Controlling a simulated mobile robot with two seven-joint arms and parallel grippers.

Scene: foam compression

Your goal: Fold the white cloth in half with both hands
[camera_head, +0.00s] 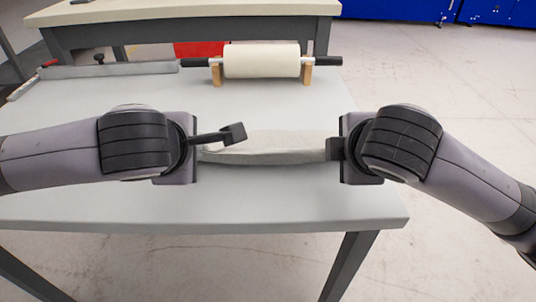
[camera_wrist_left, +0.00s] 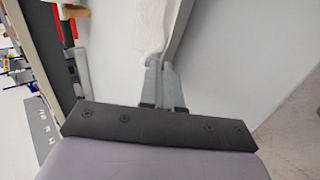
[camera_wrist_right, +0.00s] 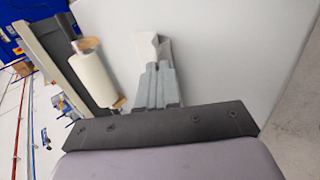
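The white cloth (camera_head: 285,142) lies between my two grippers over the near part of the table, with a greyer front edge that sags slightly. My left gripper (camera_head: 236,133) is at the cloth's left end; in the left wrist view its fingers are close together, with the cloth (camera_wrist_left: 150,30) running out from their tips. My right gripper (camera_head: 334,149) is at the cloth's right end; in the right wrist view its fingers are close together on the cloth (camera_wrist_right: 147,45). The cloth's parts behind the grippers are hidden.
A white roll (camera_head: 262,61) with black handles rests on wooden supports (camera_head: 307,75) at the back of the grey table (camera_head: 120,205). A long grey bar (camera_head: 110,70) lies at the back left, and a red object (camera_head: 200,48) is behind. The table front is clear.

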